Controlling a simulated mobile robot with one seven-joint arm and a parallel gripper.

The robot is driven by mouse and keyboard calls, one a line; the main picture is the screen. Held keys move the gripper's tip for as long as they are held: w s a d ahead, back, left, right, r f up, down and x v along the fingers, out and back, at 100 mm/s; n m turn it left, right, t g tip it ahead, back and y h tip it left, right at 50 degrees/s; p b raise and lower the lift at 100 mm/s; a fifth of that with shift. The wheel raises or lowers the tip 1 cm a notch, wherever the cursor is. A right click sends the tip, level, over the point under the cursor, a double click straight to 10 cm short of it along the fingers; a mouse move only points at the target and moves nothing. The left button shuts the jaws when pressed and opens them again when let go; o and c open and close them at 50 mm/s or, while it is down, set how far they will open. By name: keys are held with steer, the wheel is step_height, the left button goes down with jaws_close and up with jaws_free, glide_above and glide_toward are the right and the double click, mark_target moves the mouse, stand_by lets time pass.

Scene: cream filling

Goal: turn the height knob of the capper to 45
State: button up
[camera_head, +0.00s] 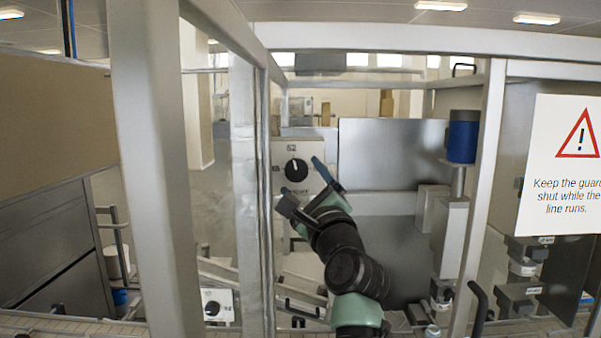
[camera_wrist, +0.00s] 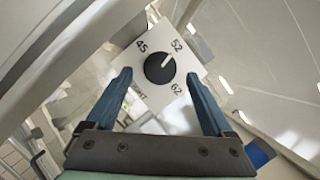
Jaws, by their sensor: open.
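The height knob (camera_head: 296,169) is a round black dial with a white pointer line on a white plate (camera_head: 281,154). In the wrist view the knob (camera_wrist: 158,70) sits between my fingertips in the picture, and its plate (camera_wrist: 190,62) reads 45, 52 and 62. The pointer line is at about 52. My gripper (camera_head: 303,177) is open with blue fingers, one on each side of the knob in the wrist view (camera_wrist: 158,76). No finger visibly touches the knob, and the remaining depth to it is hard to tell.
Metal guard posts (camera_head: 250,190) stand left of my arm, and a frame beam (camera_head: 370,37) crosses above. A second dial (camera_head: 212,307) is at lower left. A grey panel (camera_head: 390,160) is behind.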

steer(key=shift+x, duration=1)
steer(key=c, duration=1.4)
